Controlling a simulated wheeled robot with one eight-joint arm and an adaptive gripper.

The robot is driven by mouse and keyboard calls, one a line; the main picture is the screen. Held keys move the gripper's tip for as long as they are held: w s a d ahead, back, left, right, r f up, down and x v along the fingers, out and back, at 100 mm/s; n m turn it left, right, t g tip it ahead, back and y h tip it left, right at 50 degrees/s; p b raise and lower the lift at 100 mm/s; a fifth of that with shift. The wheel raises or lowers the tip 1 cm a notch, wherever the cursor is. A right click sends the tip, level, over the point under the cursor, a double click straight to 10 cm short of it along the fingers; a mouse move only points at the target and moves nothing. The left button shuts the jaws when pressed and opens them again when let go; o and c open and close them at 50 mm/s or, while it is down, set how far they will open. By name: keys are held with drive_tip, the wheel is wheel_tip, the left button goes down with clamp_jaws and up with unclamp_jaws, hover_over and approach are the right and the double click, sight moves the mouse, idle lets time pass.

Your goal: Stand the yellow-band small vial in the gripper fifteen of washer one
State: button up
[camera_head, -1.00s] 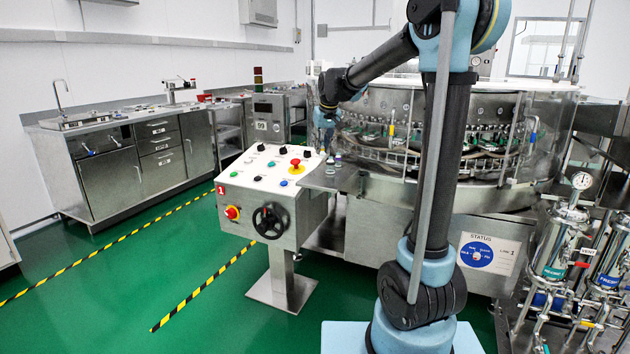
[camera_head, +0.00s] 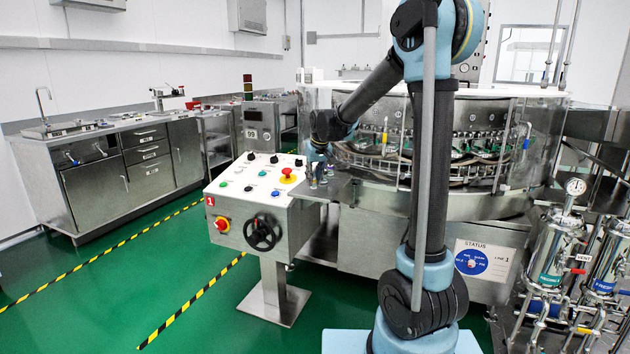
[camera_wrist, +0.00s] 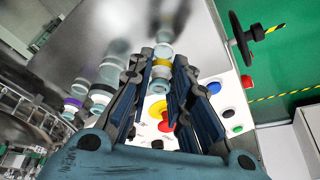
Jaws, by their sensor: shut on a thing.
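In the wrist view my gripper (camera_wrist: 160,62) is shut on a small clear vial (camera_wrist: 163,50) with a pale end, held between the fingertips. In the head view my gripper (camera_head: 316,157) is low over the shelf (camera_head: 343,187) beside the control panel. Washer one (camera_head: 440,205) stands behind, with its ring of grippers (camera_head: 430,168) behind clear guards. Gripper fifteen cannot be told apart.
The control panel (camera_head: 258,180) with buttons and a handwheel stands left of the shelf. Steel filter housings (camera_head: 556,255) with a gauge are at the right. A sink bench (camera_head: 115,165) is at the far left. Green floor lies clear between.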

drive_tip(key=shift+f, duration=0.25)
drive_tip(key=o, duration=0.7)
drive_tip(key=shift+r, duration=0.1)
drive_tip(key=v, duration=1.2)
drive_tip(key=s+d+f, duration=0.2)
drive_tip(key=s+d, duration=0.5)
drive_tip(key=s, duration=0.1)
drive_tip(key=s+d+f+m, duration=0.1)
drive_tip(key=s+d+f, duration=0.4)
drive_tip(key=s, duration=0.4)
drive_tip(key=s+d+f+m+g+h, duration=0.1)
drive_tip(key=s+d+f, duration=0.4)
drive_tip(key=s, duration=0.5)
drive_tip(key=s+d+f+m, duration=0.2)
drive_tip(key=s+d+f, duration=0.3)
drive_tip(key=s+f, duration=0.3)
drive_tip(key=shift+s+d+f+g+h, duration=0.15)
drive_tip(key=shift+s+g+h, duration=0.05)
drive_tip(key=shift+s, duration=0.25)
drive_tip(key=shift+s+d+f+g+h, duration=0.15)
drive_tip(key=shift+s+g+h, duration=0.05)
drive_tip(key=shift+s, duration=0.2)
